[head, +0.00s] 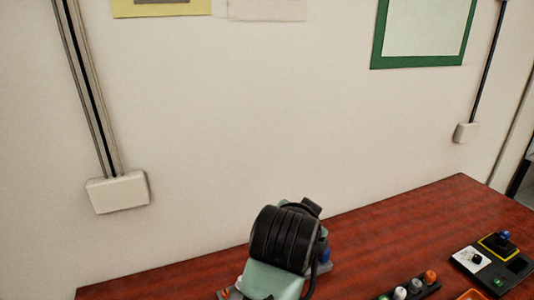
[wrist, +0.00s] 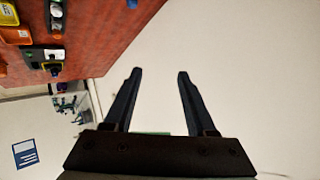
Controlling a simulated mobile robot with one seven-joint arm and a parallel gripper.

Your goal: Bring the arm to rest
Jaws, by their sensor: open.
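My gripper (wrist: 160,72) shows in the wrist view with its two dark fingers spread apart. Nothing is between them, and they touch nothing that I can see. Behind them is the pale wall. In the head view, what looks like my own arm, pale green with a black ribbed part, rises at the bottom middle over the red-brown table (head: 440,213). I cannot make out the fingers there.
A control box with a blue knob (head: 504,236) stands at the table's right. A strip with coloured knobs (head: 415,286) lies near the bottom edge. The wall has a white outlet box (head: 118,191) and a green-framed sheet (head: 425,25). The table's back middle-right is bare.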

